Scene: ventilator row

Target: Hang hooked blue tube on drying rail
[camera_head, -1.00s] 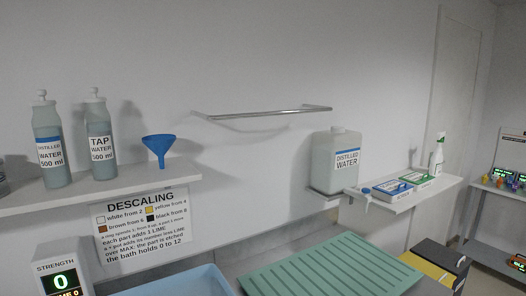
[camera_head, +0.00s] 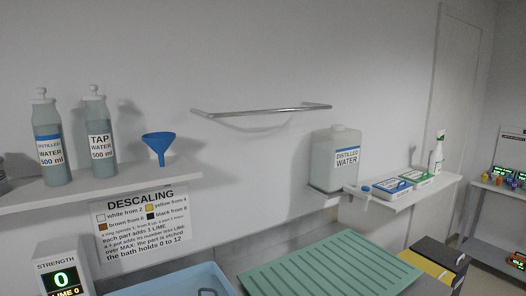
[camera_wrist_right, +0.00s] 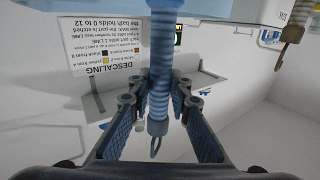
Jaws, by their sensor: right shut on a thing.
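The hooked blue tube (camera_wrist_right: 161,70) is a ribbed, light blue tube in the right wrist view. It runs down the middle of that view, between my right gripper's fingers, to a thin loop-like hook (camera_wrist_right: 155,148). My right gripper (camera_wrist_right: 154,108) is shut on it. In the head view a dark hook-like loop (camera_head: 207,292) shows at the bottom edge, over the blue basin; the rest is out of frame. The drying rail (camera_head: 262,111) is a bare metal bar on the wall, well above that loop. My left gripper is in neither view.
A shelf (camera_head: 150,183) on the left holds two water bottles and a blue funnel (camera_head: 159,146). A distilled water jug (camera_head: 337,160) stands right of the rail. A green ribbed mat (camera_head: 330,265) lies beside the blue basin (camera_head: 170,283). The wall around the rail is clear.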

